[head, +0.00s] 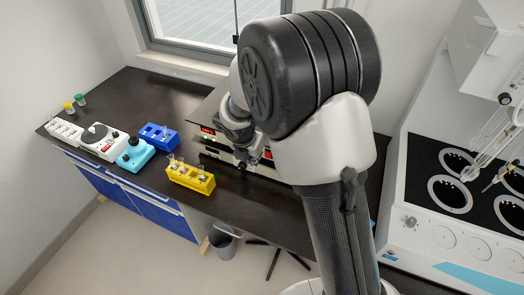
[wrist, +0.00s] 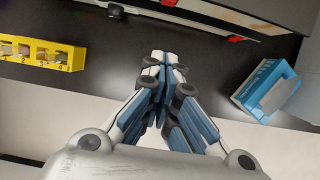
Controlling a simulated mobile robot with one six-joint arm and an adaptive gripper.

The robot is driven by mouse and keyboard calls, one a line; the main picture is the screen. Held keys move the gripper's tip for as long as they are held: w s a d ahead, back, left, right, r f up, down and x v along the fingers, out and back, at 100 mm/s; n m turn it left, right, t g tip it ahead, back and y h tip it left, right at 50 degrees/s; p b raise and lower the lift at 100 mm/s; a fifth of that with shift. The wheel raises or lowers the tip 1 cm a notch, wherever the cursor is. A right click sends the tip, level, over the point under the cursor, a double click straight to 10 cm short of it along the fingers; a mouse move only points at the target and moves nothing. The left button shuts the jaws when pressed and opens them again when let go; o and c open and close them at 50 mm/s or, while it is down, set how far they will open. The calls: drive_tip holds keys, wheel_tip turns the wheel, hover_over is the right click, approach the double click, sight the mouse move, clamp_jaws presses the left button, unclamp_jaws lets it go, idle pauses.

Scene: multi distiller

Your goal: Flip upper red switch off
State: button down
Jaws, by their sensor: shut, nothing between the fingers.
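Two flat dark devices with light front edges stand stacked on the black bench, partly hidden behind my arm. A red part (head: 207,130) shows on the upper device's front at left. Another red part (head: 268,154) shows just right of my gripper. In the wrist view, one red part (wrist: 170,3) is at the top edge and another (wrist: 237,38) sits at the right on a front edge. I cannot tell the switch positions. My gripper (head: 241,164) is shut and empty in front of the devices. In the wrist view its fingertips (wrist: 165,60) are together, apart from the fronts.
A yellow rack (head: 190,180) with vials stands left of my gripper, near the bench's front edge. A blue rack (head: 157,137), a teal device (head: 135,155) and a white device (head: 103,142) stand farther left. A blue-and-white box (wrist: 265,90) lies right of my gripper in the wrist view.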

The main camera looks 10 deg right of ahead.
sight(268, 155)
drive_tip(key=shift+f, duration=0.1)
drive_tip(key=w+d+f+b, duration=0.3)
drive_tip(key=w+f, duration=0.3)
drive_tip(key=f, duration=0.2)
drive_tip(key=shift+d+f, duration=0.35)
drive_tip(key=shift+d, duration=0.4)
drive_tip(key=shift+w+d+r+p, duration=0.2)
drive_tip(key=shift+w+p, duration=0.2)
drive_tip(key=shift+p, duration=0.25)
